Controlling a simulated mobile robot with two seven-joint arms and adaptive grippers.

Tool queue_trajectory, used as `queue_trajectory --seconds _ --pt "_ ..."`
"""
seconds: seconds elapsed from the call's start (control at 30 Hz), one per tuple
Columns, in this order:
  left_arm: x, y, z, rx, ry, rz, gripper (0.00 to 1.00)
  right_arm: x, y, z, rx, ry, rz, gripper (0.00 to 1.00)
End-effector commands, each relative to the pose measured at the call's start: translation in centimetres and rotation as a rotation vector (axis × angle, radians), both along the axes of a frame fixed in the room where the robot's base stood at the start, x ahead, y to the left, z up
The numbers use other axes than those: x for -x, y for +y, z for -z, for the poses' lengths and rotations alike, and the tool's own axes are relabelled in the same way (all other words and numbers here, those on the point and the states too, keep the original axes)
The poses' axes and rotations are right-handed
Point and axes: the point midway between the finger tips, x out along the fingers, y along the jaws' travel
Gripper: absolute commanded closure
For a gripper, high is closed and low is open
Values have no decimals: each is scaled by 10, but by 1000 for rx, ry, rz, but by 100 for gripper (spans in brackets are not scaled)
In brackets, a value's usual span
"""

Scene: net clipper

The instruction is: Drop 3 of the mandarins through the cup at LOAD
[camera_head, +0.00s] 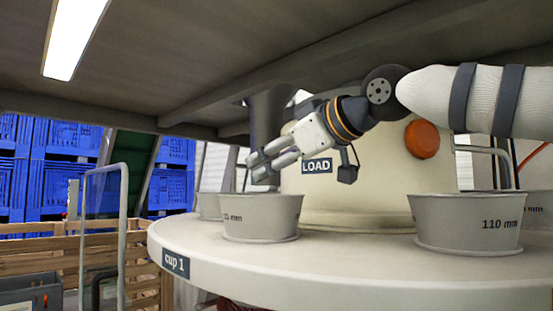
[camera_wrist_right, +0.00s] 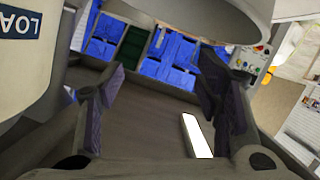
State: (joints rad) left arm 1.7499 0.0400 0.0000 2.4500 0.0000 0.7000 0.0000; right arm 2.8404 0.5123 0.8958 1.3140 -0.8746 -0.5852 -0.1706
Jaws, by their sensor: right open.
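My right gripper (camera_head: 268,160) is open, just above and behind the rim of a grey cup (camera_head: 262,222) on the round white table, left of the LOAD sign (camera_head: 317,166). In the right wrist view its fingers (camera_wrist_right: 155,90) are spread with nothing between them. The LOAD sign shows upside down there (camera_wrist_right: 20,24), and a grey rounded body (camera_wrist_right: 200,18) fills the top. The insides of the cups are hidden. No mandarin can be made out for certain. My left gripper is out of view.
Another grey cup (camera_head: 467,225), marked 110 mm, stands at the right of the round table (camera_head: 330,265). A third cup (camera_head: 208,205) is partly hidden at left. A dark spout (camera_head: 268,115) hangs behind my gripper. An orange round part (camera_head: 422,139) sits by the cream drum (camera_head: 380,165).

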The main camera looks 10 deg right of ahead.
Motion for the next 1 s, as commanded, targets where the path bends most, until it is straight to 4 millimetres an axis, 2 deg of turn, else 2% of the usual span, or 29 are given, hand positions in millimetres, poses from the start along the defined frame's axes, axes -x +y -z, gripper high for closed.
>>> queue_trajectory --seconds 0.07,0.17,0.4,0.53,0.7,1.0 --pt "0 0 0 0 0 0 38 2 -1 -1 0 0 0 41" --pt "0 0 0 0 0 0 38 15 -8 -7 -1 -3 0 41" --pt "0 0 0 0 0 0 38 71 -37 -24 -5 -3 -3 41" --pt "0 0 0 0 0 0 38 92 -48 -30 -3 -1 -2 41" --pt "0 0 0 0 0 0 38 102 -54 -33 -1 0 0 41" --pt "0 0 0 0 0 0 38 103 -53 -33 0 0 0 41"
